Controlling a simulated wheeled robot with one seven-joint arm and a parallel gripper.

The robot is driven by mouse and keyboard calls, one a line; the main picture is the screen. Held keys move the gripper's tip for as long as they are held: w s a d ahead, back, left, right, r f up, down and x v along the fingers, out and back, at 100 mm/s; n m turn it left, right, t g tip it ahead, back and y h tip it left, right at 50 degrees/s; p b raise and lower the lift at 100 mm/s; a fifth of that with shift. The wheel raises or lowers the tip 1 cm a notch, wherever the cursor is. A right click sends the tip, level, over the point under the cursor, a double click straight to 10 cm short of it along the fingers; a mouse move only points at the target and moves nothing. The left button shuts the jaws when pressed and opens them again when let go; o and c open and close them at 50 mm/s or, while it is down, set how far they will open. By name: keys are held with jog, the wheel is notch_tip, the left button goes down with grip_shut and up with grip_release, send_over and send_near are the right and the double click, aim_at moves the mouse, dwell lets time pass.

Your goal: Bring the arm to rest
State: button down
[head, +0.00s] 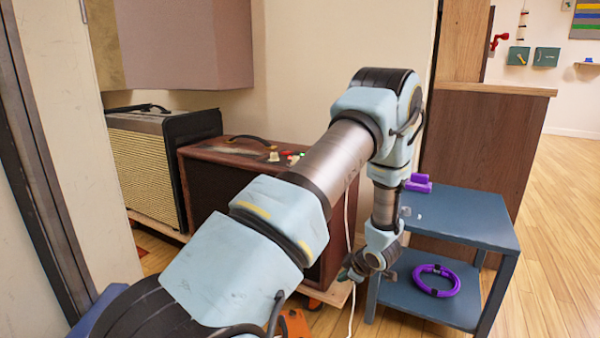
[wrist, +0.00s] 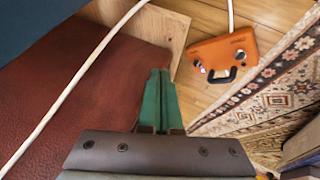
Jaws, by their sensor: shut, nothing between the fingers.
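My gripper shows in the wrist view (wrist: 160,78) as two green fingers pressed together with nothing between them. In the head view my gripper (head: 347,274) hangs low at the end of my bent arm. It is between the brown amp (head: 225,188) and the blue side table (head: 470,222), close to the table's left side. In the wrist view the fingers point down past the reddish-brown amp surface (wrist: 75,85). I cannot tell whether they touch anything.
A purple coil (head: 437,281) lies on the table's lower shelf, and a purple object (head: 418,183) sits on its top. A white cable (wrist: 75,82) runs close by. An orange box (wrist: 223,55) stands on the floor beside a patterned rug (wrist: 265,100). Wooden floor at right is clear.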

jog(key=s+a+r+m+g+h+p, duration=0.1)
jog(key=a+r+m+h+p, duration=0.2)
jog(key=r, duration=0.6)
jog(key=s+a+r+m+g+h, duration=0.15)
jog(key=r+m, duration=0.25)
jog(key=r, duration=0.6)
jog(key=s+a+r+m+g+p, duration=0.35)
jog(key=s+a+r+m, duration=0.35)
jog(key=s+a+r, duration=0.75)
notch_tip(320, 180, up, 36)
jog(key=s+t+p, duration=0.1)
jog(key=s+p, duration=0.1)
jog(key=p, duration=3.6)
jog(key=shift+a+m+y, duration=0.25)
jog(key=shift+m+y, duration=0.05)
jog(key=shift+y, duration=0.15)
jog(key=shift+s+f, duration=0.1)
jog(key=shift+f, duration=0.05)
